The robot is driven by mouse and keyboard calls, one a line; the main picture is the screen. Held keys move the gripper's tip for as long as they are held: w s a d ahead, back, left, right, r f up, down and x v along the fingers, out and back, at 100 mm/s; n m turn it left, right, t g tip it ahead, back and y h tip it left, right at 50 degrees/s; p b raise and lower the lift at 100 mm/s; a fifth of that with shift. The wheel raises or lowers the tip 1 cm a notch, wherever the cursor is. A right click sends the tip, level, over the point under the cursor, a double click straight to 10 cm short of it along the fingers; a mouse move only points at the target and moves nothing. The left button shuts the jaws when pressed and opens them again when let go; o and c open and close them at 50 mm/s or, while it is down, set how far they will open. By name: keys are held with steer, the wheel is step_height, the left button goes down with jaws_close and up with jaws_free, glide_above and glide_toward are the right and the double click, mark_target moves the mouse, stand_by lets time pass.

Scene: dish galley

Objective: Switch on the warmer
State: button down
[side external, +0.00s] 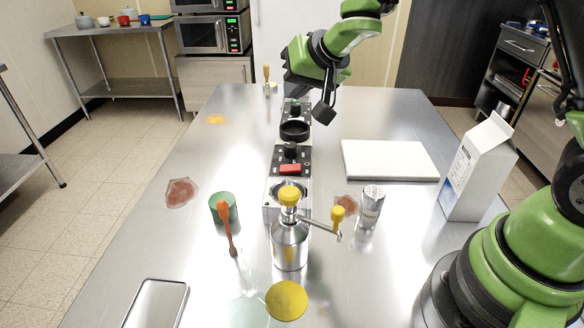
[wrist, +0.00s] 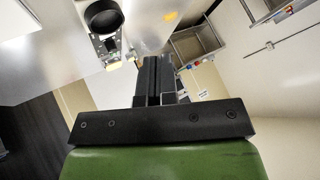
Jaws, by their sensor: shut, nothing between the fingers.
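In the side view a row of metal units runs along the middle of the table. The nearer unit has a black panel (side external: 275,162) with a red rocker switch (side external: 290,169) and a black knob (side external: 291,150). A farther unit carries another dark panel (side external: 293,108) with a knob. A black round bowl or ring (side external: 295,131) sits between the panels; it also shows in the wrist view (wrist: 103,17). Which unit is the warmer I cannot tell. My gripper (side external: 322,116) is shut and empty, just right of the black bowl; its fingers also show in the wrist view (wrist: 153,72).
A steel pump dispenser (side external: 289,245) with a yellow cap stands in front of the nearer unit. A tray (side external: 157,303) lies at front left.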

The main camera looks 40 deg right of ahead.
steer(key=g+y, duration=0.1)
glide_above(291, 166)
step_height(291, 166, down, 5)
steer(key=shift+w+a+r, duration=0.2)
steer(key=shift+w+a, duration=0.15)
steer(key=shift+a, duration=0.1)
steer(key=shift+f, duration=0.1)
steer(key=shift+s+d+f, duration=0.15)
steer(key=shift+f, duration=1.25)
steer(key=shift+s+d+f, duration=0.15)
steer(key=shift+f, duration=1.3)
steer(key=shift+s+d+f, duration=0.15)
steer(key=shift+f, duration=1.25)
steer(key=shift+f, duration=0.1)
steer(key=shift+f, duration=0.3)
